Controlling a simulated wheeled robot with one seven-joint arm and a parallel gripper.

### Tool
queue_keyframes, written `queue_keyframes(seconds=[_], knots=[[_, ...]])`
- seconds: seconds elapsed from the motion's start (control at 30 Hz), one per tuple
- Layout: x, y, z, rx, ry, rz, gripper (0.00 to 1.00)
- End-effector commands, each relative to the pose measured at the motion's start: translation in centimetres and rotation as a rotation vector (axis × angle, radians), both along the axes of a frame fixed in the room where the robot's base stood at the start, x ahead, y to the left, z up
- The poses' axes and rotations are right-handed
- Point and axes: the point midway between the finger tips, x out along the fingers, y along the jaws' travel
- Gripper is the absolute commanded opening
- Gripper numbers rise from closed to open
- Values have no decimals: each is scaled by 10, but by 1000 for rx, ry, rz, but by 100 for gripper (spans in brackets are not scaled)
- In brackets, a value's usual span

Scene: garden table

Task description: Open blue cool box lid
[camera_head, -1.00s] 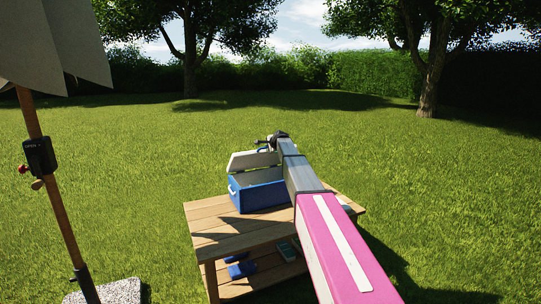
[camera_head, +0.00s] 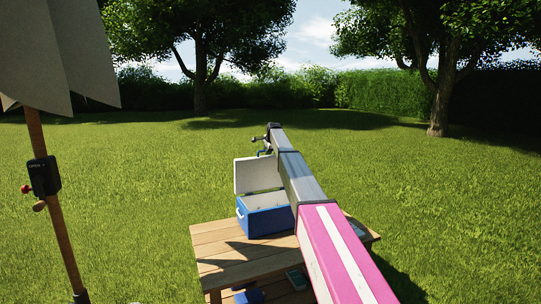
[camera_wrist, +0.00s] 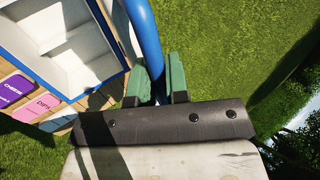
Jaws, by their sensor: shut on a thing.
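The blue cool box (camera_head: 265,222) stands on the wooden table (camera_head: 215,240). Its white-lined lid (camera_head: 257,175) stands up steeply at the back, so the box is open. In the wrist view the white compartments of the box (camera_wrist: 62,45) show at upper left. My gripper (camera_wrist: 157,80) has green fingers on either side of a blue bar (camera_wrist: 145,40) and is shut on it; the bar looks like the lid's handle. In the head view my gripper is small beside the lid's top right, and my arm hides part of that area.
A purple label (camera_wrist: 14,90) and a pink label (camera_wrist: 38,107) lie by the box in the wrist view. A blue item (camera_head: 249,296) shows below the tabletop. A parasol pole (camera_head: 58,205) stands at left. Open lawn lies behind the table.

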Motion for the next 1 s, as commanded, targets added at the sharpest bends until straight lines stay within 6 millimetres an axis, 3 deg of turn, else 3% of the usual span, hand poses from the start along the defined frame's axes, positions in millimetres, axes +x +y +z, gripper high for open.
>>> queue_keyframes(seconds=[0.1,0.3,0.9,0.93,1.0], knots=[[17,7,0,-1,-2,5,0],[31,13,-1,-1,-2,5,0],[36,16,-2,-1,-2,4,0],[36,16,-2,-1,-2,4,24],[36,16,-2,-1,-2,4,39]])
